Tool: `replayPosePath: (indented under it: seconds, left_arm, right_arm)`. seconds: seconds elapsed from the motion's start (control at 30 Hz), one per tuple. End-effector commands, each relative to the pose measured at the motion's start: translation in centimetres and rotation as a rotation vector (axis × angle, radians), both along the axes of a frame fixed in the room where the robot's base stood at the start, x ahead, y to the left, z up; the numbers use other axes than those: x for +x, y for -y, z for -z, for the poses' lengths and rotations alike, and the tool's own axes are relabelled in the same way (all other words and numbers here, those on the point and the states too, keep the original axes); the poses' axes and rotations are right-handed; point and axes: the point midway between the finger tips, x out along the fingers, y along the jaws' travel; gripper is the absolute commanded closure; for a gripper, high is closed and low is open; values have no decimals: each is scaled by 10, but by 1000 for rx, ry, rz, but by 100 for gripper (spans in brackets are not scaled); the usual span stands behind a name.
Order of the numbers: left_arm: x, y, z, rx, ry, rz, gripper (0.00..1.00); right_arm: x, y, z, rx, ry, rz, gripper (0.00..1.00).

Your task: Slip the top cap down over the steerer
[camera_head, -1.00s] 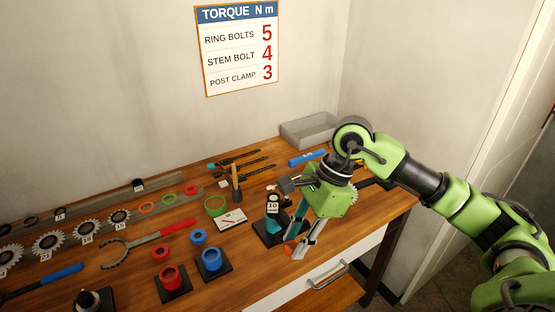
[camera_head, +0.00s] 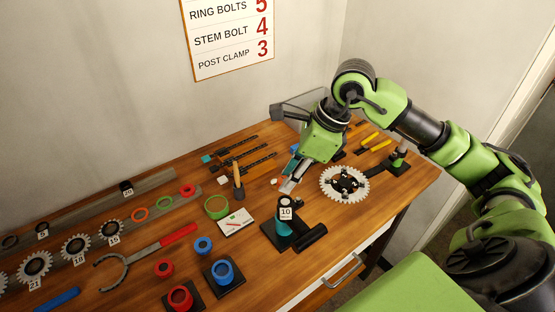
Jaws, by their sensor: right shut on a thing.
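The teal and black upright piece (camera_head: 284,228) marked 10 stands on a dark base at the middle of the bench; it appears to be the steerer. A black cylinder (camera_head: 312,238) lies in front of it, to the right. My right gripper (camera_head: 287,188) is low over the bench just behind the upright piece, apart from it in the picture. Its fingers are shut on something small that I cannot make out. I cannot pick out the top cap for sure. My left gripper is not in view.
A chainring with crank (camera_head: 345,196) lies right of the upright piece. A hammer (camera_head: 238,183), a white card (camera_head: 236,222) and a green ring (camera_head: 215,207) lie left of my right gripper. Blue and red cups (camera_head: 222,271) stand at the front. Bare wood lies along the right front edge.

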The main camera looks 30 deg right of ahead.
Motion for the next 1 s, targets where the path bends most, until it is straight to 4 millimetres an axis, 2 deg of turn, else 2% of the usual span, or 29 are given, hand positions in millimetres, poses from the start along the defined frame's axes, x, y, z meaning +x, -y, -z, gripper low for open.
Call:
replayPosePath:
  seconds: [0.17,0.4,0.53,0.67,0.87,1.0]
  left_arm:
    - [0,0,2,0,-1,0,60]
    - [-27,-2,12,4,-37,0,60]
    - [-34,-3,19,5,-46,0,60]
    - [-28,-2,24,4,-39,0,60]
    - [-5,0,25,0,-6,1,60]
    - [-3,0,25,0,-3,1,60]
  right_arm:
    - [0,0,4,0,-1,-1,86]
    - [0,0,17,0,-2,-2,86]
    - [-1,0,27,-1,-2,-2,86]
    - [-1,0,36,0,-1,-1,86]
    - [-1,0,42,0,-1,-3,86]
    - [0,0,42,0,0,-2,86]
